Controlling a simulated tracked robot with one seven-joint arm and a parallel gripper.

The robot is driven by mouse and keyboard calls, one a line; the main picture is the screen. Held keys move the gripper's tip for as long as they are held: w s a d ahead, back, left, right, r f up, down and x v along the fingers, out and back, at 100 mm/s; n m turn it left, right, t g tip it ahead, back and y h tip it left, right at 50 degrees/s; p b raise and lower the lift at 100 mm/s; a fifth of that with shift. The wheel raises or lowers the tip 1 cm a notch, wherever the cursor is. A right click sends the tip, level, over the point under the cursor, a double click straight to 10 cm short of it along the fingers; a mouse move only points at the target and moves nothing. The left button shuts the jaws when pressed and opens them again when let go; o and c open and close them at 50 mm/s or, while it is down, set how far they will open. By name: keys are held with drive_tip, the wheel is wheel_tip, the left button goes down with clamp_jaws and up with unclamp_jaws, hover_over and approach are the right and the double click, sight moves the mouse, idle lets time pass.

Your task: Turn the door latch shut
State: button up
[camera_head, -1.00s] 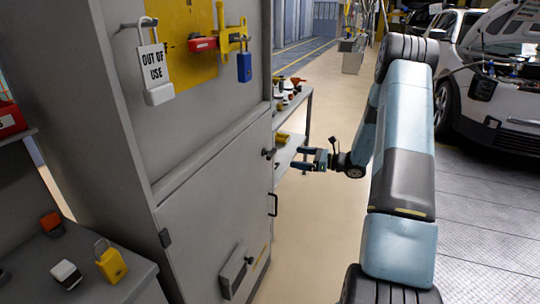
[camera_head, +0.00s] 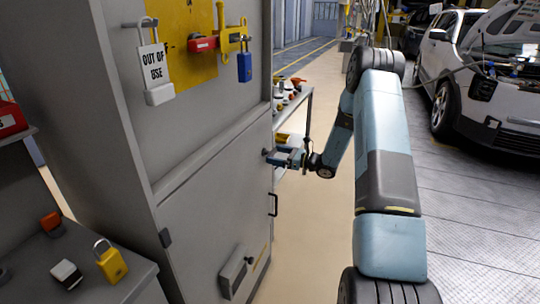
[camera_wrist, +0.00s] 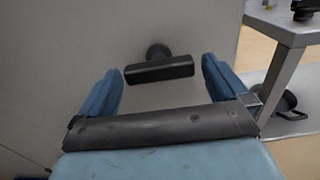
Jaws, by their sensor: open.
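The door latch (camera_wrist: 159,70) is a dark bar on a round hub, on the grey cabinet door (camera_head: 215,200). In the wrist view the bar lies nearly level, with its right end slightly higher. My gripper (camera_wrist: 165,82) is open, with one blue finger beyond each end of the bar. I see no contact between fingers and bar. In the head view my gripper (camera_head: 278,156) is at the door's upper right edge and largely hides the latch. The door looks closed in its frame.
A dark pull handle (camera_head: 273,205) sits below the latch. A grey box (camera_head: 234,272) is low on the door. A shelf rack (camera_head: 303,105) with small items stands just behind the cabinet.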

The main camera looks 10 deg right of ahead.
drive_tip(key=shift+x, duration=1.3)
